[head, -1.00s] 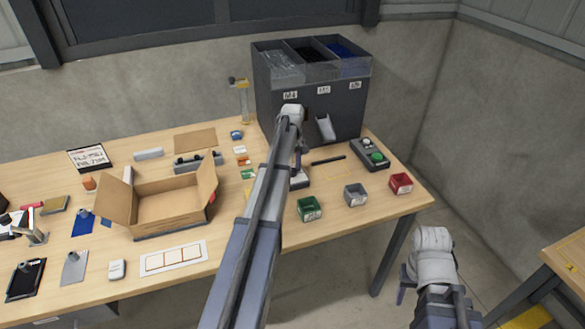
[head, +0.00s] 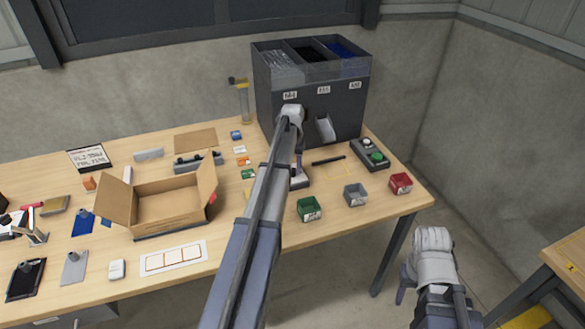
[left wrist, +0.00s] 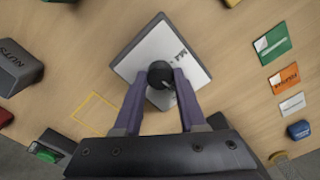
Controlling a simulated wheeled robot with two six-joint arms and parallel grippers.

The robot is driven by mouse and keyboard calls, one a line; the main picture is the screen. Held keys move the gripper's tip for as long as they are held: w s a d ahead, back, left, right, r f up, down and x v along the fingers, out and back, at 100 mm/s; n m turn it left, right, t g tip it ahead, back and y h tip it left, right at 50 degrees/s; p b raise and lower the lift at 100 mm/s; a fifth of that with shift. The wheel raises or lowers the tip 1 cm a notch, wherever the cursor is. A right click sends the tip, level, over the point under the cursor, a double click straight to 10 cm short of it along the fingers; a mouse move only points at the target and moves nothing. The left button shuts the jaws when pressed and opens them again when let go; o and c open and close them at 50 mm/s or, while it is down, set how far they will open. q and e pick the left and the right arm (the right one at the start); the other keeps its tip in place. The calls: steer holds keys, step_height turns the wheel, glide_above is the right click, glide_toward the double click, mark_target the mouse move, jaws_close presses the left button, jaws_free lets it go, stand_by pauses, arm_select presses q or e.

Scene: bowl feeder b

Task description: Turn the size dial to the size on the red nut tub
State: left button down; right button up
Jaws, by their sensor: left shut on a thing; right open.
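The size dial is a black knob (left wrist: 160,74) on a pale square plate (left wrist: 135,68) with a marking that looks like "M4". In the head view the dial plate (head: 301,181) is partly hidden by my left arm. My left gripper (left wrist: 160,82) is shut on the knob, one finger on each side; in the head view it shows just above the plate (head: 298,163). The red nut tub (head: 401,183) stands near the table's right end; its size label is too small to read. My right gripper (head: 404,286) is open and empty, off the table's front right.
A grey tub (head: 355,195) and a green tub (head: 309,209) stand left of the red tub. The dark feeder (head: 285,115) with a chute (head: 325,129) stands behind. A button box (head: 370,154) is right of it. An open carton (head: 172,217) lies left of my arm.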

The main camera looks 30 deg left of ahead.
mark_target(292, 170)
arm_select(q)
steer(key=shift+m, duration=0.9)
steer(key=shift+c, duration=2.4)
jaws_free()
steer(key=shift+r, duration=0.15)
step_height(292, 170, up, 8)
steer(key=p, duration=0.8)
steer(key=shift+f, duration=0.2)
